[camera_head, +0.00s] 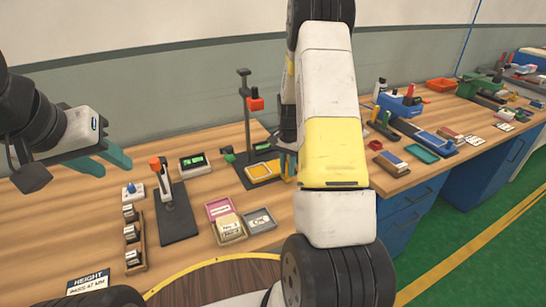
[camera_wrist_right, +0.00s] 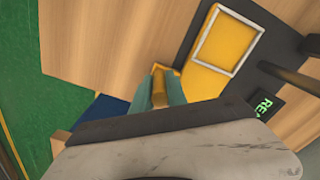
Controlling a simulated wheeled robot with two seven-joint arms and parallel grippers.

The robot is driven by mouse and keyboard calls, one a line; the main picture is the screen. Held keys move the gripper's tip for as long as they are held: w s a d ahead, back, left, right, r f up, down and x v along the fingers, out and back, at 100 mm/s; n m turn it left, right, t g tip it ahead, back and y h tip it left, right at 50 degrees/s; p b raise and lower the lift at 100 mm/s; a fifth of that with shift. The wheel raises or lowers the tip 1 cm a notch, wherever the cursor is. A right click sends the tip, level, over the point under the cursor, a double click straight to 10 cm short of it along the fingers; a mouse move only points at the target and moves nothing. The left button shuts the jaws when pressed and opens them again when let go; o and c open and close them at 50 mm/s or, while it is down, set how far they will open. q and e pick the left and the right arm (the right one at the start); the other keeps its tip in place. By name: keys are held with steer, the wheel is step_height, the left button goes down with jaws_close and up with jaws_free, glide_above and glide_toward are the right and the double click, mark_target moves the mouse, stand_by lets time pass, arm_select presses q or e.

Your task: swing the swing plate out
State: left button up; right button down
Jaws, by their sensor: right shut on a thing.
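The swing plate (camera_head: 263,171) is a yellow plate with a pale square frame on it, at the foot of a dark stand (camera_head: 246,118) on the wooden bench. It shows larger in the right wrist view (camera_wrist_right: 208,80). My right gripper's teal fingers (camera_wrist_right: 161,86) are shut on a yellow tab (camera_wrist_right: 158,92) beside the plate's near edge. In the head view my right arm hides most of this gripper. My left gripper (camera_head: 108,162) hangs above the bench at the left, its teal fingers apart and nothing between them.
A black stand with a red-tipped lever (camera_head: 176,215), a green-lit display (camera_head: 194,163) and a row of small blocks in a wooden rack (camera_head: 134,240) stand left of the plate. Pink (camera_head: 217,207) and grey (camera_head: 259,221) trays lie in front. A second bench (camera_head: 400,178) is at right.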

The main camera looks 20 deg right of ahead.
steer(key=d+n, duration=0.3)
steer(key=shift+n, duration=0.4)
steer(key=d+n, duration=0.2)
steer(key=n, duration=0.1)
steer(key=shift+w+d+n, duration=0.15)
steer(key=shift+w+n, duration=0.15)
steer(key=shift+w, duration=0.05)
steer(key=w+d+n, duration=0.1)
steer(key=n, duration=0.1)
steer(key=w+d+n, duration=0.1)
steer(key=n, duration=0.1)
steer(key=shift+d+n, duration=0.25)
steer(key=shift+n, duration=0.05)
steer(key=shift+w+d+n, duration=0.35)
steer(key=shift+w+n, duration=0.2)
steer(key=shift+n, duration=0.4)
steer(key=shift+w+d+n, duration=0.35)
steer(key=shift+w+n, duration=0.15)
steer(key=shift+n, duration=0.45)
steer(key=shift+r, duration=0.1)
steer(key=c, duration=1.3)
jaws_free()
